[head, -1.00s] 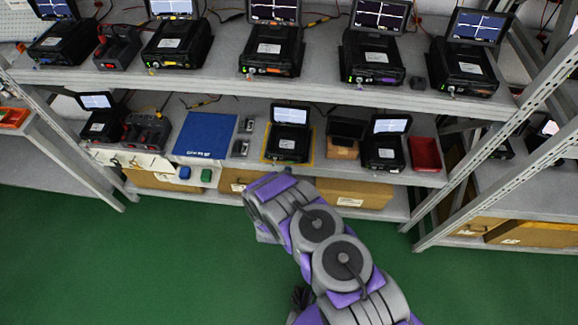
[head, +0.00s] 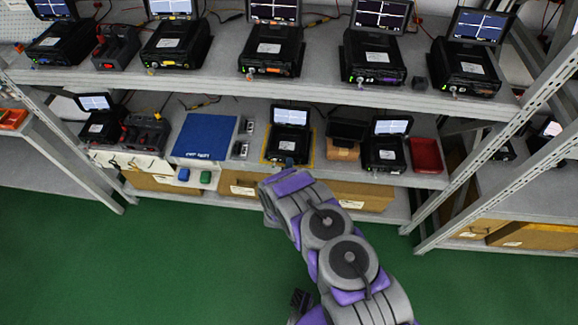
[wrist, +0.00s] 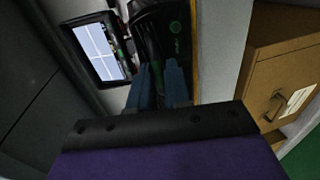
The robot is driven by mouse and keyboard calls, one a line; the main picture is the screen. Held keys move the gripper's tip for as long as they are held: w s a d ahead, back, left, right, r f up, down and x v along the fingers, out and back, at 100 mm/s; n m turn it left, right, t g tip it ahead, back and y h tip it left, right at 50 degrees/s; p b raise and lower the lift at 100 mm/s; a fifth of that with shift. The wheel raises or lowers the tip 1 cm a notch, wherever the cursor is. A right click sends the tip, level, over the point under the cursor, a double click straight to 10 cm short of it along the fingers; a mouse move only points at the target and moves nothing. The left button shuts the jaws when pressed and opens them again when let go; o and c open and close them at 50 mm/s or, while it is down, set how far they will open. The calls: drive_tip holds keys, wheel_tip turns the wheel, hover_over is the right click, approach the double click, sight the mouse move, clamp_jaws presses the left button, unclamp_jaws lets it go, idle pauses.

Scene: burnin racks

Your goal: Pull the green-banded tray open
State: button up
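My gripper (wrist: 160,78) shows two blue-grey fingers apart, with a dark gap between them. They point at a black cased unit (wrist: 163,28) with green marks on its face and a thin green line along its right side. I cannot tell whether they touch it. In the head view my gripper's wrist end (head: 287,180) is in front of the lower shelf, below a black unit with a lit screen (head: 289,143) inside a yellow outline. No tray with a clear green band can be made out; my arm hides the shelf edge there.
A blue mat (head: 205,134) lies left of the outlined unit. A red bin (head: 426,155) and another screened unit (head: 384,152) are to the right. Green (head: 206,176) and blue (head: 184,173) pieces sit lower left. Cardboard boxes (head: 362,196) stand below. The green floor is clear.

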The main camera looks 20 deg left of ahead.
clamp_jaws()
drive_tip(key=shift+s+f, duration=0.1)
idle(0.9)
drive_tip(key=shift+d+f, duration=0.1)
